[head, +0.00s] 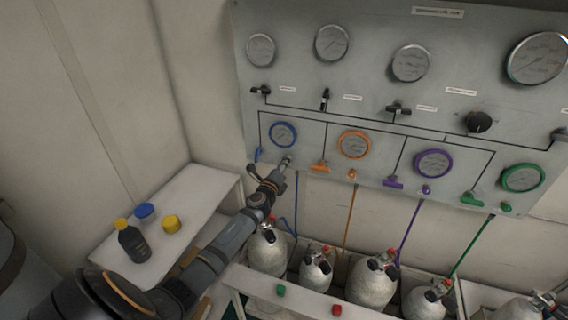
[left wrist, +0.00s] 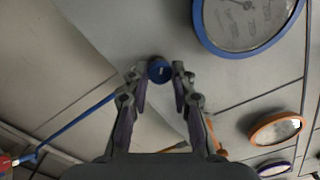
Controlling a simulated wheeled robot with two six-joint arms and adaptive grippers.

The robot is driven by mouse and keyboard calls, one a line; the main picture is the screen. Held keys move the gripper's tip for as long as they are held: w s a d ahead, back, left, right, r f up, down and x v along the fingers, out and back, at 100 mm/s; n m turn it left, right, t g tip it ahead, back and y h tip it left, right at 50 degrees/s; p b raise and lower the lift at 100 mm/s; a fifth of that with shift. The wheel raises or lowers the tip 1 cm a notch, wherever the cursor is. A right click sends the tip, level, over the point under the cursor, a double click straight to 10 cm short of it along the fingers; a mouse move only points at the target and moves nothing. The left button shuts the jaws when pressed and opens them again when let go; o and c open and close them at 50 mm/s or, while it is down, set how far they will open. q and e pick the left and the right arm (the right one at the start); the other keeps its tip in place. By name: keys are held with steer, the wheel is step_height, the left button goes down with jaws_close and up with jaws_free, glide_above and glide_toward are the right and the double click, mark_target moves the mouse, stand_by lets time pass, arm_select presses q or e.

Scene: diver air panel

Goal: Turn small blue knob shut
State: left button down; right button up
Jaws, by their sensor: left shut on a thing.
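The small blue knob (left wrist: 159,70) sits on the grey panel, between the two fingertips of my left gripper (left wrist: 158,75) in the left wrist view. The fingers are closed on its sides. In the head view my left gripper (head: 284,164) reaches up to the panel just below the blue-rimmed gauge (head: 283,134) and hides the knob. That gauge also shows at the upper right of the left wrist view (left wrist: 245,12). A blue lever handle (head: 257,154) is to the left of the gripper. My right gripper is not in view.
Orange (head: 354,144), purple (head: 433,163) and green (head: 522,177) gauges line the panel to the right, with matching handles and knobs. Several grey cylinders (head: 372,285) stand below. A white side shelf (head: 195,200) at left bears a dark bottle (head: 132,243) and small jars.

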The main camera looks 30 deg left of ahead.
arm_select(q)
steer(key=shift+f+m+p, duration=0.15)
steer(key=shift+m+p, duration=0.55)
steer(key=shift+m, duration=3.8)
steer(key=c, duration=1.1)
jaws_free()
steer(key=shift+s, duration=0.15)
steer(key=v, duration=1.1)
steer(key=shift+s, duration=0.35)
